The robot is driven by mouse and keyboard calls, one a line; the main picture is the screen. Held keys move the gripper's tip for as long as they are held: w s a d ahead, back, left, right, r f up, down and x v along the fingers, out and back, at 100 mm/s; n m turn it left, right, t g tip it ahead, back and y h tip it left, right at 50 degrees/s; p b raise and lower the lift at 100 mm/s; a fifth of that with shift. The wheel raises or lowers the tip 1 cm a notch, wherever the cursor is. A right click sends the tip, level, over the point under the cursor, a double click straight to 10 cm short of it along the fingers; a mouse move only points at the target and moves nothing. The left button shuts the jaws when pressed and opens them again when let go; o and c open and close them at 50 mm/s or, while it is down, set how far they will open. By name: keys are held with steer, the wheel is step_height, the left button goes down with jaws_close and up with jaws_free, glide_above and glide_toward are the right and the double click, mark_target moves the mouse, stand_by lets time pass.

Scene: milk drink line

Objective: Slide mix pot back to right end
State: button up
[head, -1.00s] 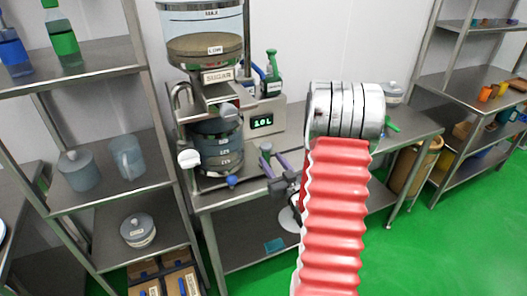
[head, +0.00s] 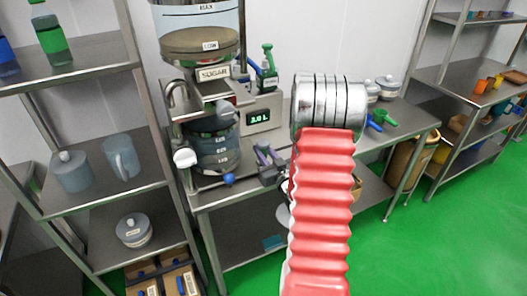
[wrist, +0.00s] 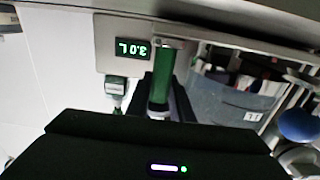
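The mix pot (head: 213,150) is a dark translucent round vessel with level marks and a blue knob low on its front. It stands upright under the sugar dispenser at the left end of the table. My gripper (head: 270,158) is just to its right. In the wrist view, which is upside down, the pot (wrist: 235,100) is right of centre. A green upright handle (wrist: 160,80) stands beside it, between my dark fingers (wrist: 164,97). I cannot tell whether the fingers press on the handle. My red-sleeved arm hides part of the table.
The sugar dispenser (head: 200,42) overhangs the pot. Behind is a display (head: 260,118) reading 3.0 L. Two lidded pots (head: 388,88) and blue and green scoops (head: 383,118) are at the table's right end. A shelf rack (head: 92,200) stands at the left.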

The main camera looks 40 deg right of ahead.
jaws_close()
steer(key=shift+d, duration=0.1)
stand_by(0.3)
